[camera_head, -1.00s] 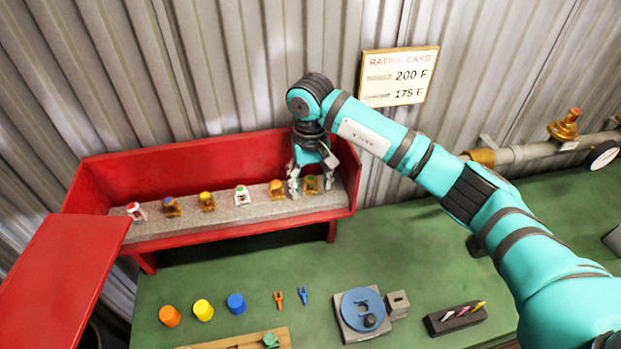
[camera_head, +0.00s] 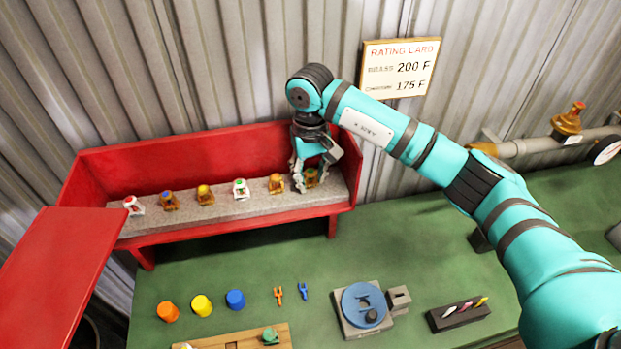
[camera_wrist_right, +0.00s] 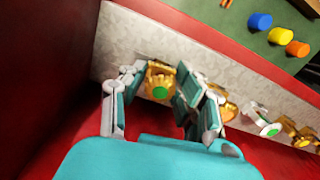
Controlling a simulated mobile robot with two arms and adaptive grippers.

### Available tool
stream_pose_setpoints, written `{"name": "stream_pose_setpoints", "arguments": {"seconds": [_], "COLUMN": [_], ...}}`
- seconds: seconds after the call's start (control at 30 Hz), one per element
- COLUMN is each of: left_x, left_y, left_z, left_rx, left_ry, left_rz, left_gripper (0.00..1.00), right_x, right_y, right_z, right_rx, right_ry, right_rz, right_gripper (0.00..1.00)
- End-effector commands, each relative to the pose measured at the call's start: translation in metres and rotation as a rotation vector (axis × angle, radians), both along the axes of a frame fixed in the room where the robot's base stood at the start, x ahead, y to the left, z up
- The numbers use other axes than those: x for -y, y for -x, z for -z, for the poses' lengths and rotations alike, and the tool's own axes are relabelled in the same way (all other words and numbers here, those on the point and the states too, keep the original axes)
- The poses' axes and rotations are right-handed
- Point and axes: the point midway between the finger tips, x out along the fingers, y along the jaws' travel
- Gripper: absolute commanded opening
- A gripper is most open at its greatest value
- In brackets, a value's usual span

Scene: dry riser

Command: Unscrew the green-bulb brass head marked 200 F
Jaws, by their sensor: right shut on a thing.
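The green-bulb brass head (camera_head: 311,177) stands at the right end of the row on the grey strip in the red box. It also shows in the right wrist view (camera_wrist_right: 159,84), with its green centre facing the camera. My right gripper (camera_head: 308,184) reaches down over it and is shut on it, with a finger on each side; it also shows in the right wrist view (camera_wrist_right: 157,92). The rating card (camera_head: 398,68) on the wall reads 200 F for brass and 175 F on the line below. My left gripper is out of view.
Other heads stand left along the strip: an orange-bulb brass one (camera_head: 276,184) closest, then a white-bodied green-bulb one (camera_head: 240,188), and several more. Coloured caps, a blue turntable (camera_head: 364,304) and a pen block (camera_head: 458,315) stand on the green bench.

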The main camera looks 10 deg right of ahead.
Motion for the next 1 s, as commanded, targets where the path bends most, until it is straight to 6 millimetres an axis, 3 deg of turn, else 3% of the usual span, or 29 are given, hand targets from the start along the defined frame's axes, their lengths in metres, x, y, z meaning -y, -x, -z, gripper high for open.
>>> {"name": "stream_pose_setpoints", "arguments": {"seconds": [0.03,0.3,0.67,0.7,0.83,1.0], "left_x": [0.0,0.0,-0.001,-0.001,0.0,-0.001], "left_y": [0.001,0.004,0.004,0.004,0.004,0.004], "left_z": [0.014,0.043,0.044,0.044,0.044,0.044], "left_rx": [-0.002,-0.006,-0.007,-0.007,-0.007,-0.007], "left_ry": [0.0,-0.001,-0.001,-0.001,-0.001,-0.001], "left_rz": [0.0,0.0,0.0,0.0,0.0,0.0], "left_gripper": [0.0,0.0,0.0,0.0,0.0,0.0], "right_x": [0.001,0.0,0.0,0.0,0.0,0.0], "right_y": [-0.001,-0.001,0.0,0.0,0.0,0.0], "right_z": [0.005,0.003,-0.001,-0.001,-0.001,-0.001], "right_rx": [0.006,0.006,0.002,0.002,0.002,0.001], "right_ry": [0.001,0.001,-0.001,-0.001,-0.001,-0.001], "right_rz": [-0.048,-0.318,-0.385,-0.385,-0.384,-0.384], "right_gripper": [0.0,0.0,0.0,0.36,0.52,0.52]}}
